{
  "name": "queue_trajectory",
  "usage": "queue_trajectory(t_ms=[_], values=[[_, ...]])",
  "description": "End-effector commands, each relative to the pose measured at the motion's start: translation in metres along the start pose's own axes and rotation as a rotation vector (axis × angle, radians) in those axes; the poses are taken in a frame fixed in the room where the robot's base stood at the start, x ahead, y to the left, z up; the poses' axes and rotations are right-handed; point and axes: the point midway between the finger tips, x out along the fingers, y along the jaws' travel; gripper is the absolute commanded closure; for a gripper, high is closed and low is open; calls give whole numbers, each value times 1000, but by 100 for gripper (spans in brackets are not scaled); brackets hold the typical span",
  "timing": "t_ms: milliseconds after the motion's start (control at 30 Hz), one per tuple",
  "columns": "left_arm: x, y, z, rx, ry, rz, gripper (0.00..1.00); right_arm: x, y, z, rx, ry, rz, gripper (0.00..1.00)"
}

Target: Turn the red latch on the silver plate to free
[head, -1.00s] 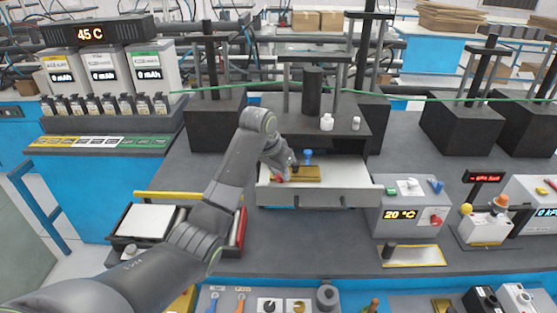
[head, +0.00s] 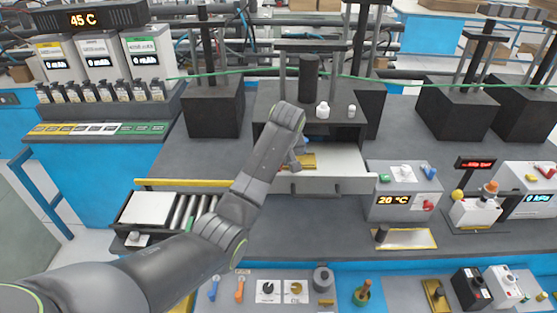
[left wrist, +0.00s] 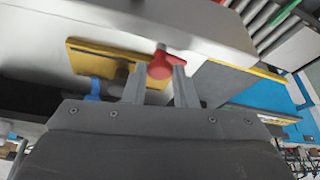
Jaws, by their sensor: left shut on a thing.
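In the left wrist view, a red latch (left wrist: 160,66) sits between the two fingers of my left gripper (left wrist: 157,80), which is shut on it. The latch is at the edge of a gold-yellow plate (left wrist: 88,58), with a blue handle (left wrist: 95,88) at the plate's other side. In the head view, the gold plate (head: 308,161) lies in the open drawer (head: 345,160). My left gripper (head: 298,160) is over its left part, and my arm hides the red latch there. I see no clearly silver plate under the latch. My right gripper is not in view.
A grey control box (head: 392,185) reading 20 °C stands right of the drawer. A roller tray (head: 180,215) with a white board lies to the left. A black press (head: 310,85) rises behind the drawer.

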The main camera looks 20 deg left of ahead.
Motion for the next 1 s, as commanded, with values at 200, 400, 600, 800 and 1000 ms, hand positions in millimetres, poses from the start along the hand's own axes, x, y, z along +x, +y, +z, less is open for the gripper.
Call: queue_trajectory(t_ms=[200, 400, 600, 800, 1000], values=[[0, 1, 0, -97, -1, -42, 98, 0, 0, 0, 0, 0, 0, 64], [0, 2, 0, -143, -2, -60, 98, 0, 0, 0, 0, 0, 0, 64], [0, 2, 0, -157, -3, -66, 98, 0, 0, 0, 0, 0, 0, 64], [0, 2, 0, -157, -2, -66, 98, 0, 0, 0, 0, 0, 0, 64], [0, 2, 0, -157, -2, -66, 62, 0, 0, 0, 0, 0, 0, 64]])
